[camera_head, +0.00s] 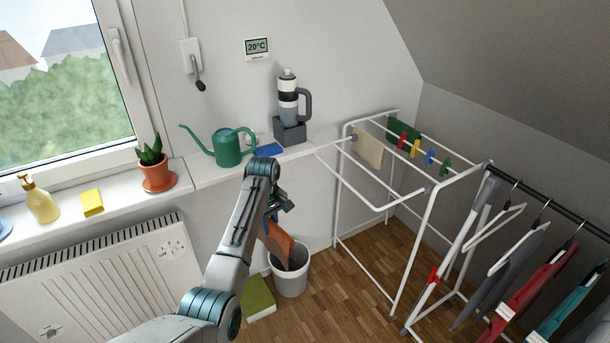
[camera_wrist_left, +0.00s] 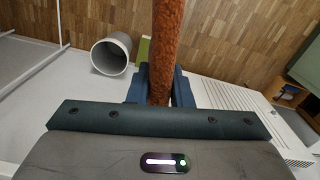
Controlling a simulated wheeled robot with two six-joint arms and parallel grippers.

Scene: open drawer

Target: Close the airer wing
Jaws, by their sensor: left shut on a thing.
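The white airer (camera_head: 427,220) stands on the wooden floor right of centre in the head view. Its near-side wing (camera_head: 346,181) sticks out towards the left, roughly level, as a white tube frame. A beige cloth, a green cloth and coloured pegs hang on the airer. My left gripper (camera_head: 284,205) is left of the wing and apart from it, above the bin. It is shut on a rust-brown flat thing (camera_head: 276,240) that hangs down. In the left wrist view the brown thing (camera_wrist_left: 166,45) runs up between the fingers. My right gripper is not in view.
A grey-white bin (camera_head: 291,277) stands below my left gripper, with a green box (camera_head: 258,297) beside it. The sill holds a watering can (camera_head: 229,148), a potted plant (camera_head: 156,172) and a flask (camera_head: 288,100). A clothes rail (camera_head: 545,209) with garments stands at right.

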